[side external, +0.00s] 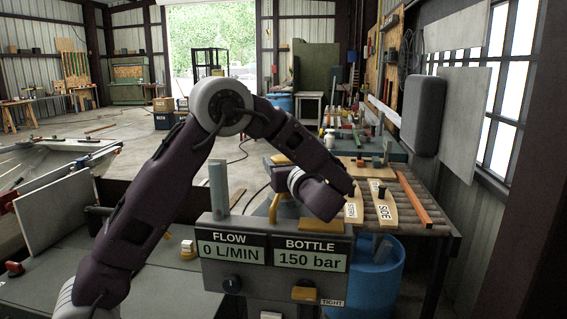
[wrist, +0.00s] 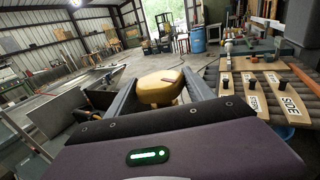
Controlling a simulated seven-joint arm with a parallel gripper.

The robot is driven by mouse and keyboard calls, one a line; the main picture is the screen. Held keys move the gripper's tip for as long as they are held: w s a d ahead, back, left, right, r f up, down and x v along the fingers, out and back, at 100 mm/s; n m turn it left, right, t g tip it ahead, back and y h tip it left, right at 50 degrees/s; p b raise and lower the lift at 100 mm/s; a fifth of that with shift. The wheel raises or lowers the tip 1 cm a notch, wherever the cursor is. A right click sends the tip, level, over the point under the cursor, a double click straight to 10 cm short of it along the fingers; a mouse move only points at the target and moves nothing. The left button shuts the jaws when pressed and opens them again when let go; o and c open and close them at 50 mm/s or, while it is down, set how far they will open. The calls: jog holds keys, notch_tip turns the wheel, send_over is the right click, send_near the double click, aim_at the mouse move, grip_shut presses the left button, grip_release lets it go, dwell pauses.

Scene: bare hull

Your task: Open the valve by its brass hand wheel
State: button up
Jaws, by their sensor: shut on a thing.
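The brass hand wheel (wrist: 160,92) shows in the wrist view as a rounded yellow piece with a short stem on its right. My gripper (wrist: 162,80) has one grey finger on each side of it and is shut on it. In the side external view my wrist hangs over the gauge panel (side external: 276,245), and my arm hides most of the fingers and the wheel. The panel reads FLOW 0 L/MIN and BOTTLE 150 bar.
A roller bench (side external: 415,222) at the right carries labelled wooden templates (side external: 381,203) and an orange bar (side external: 414,198). A blue drum (side external: 377,275) stands below it. An open hull (side external: 55,225) lies at the left. The floor behind is largely clear.

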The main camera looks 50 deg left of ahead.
jog(key=shift+n+g, duration=0.3)
jog(key=shift+g, duration=0.1)
jog(key=n+g+y, duration=0.1)
jog(key=n+g, duration=0.2)
jog(key=g, duration=0.2)
jog(key=shift+n+g, duration=0.3)
jog(key=shift+n, duration=0.1)
jog(key=n+g+h, duration=0.1)
jog(key=n+g, duration=0.1)
jog(key=g, duration=0.1)
jog(key=n+g, duration=0.2)
jog(key=g, duration=0.2)
jog(key=shift+n+h, duration=0.3)
jog(key=shift+h, duration=0.1)
jog(key=shift+g, duration=0.6)
jog(key=o, duration=1.4)
jog(key=shift+n, duration=0.3)
jog(key=shift+c, duration=0.2)
jog(key=shift+t, duration=0.3)
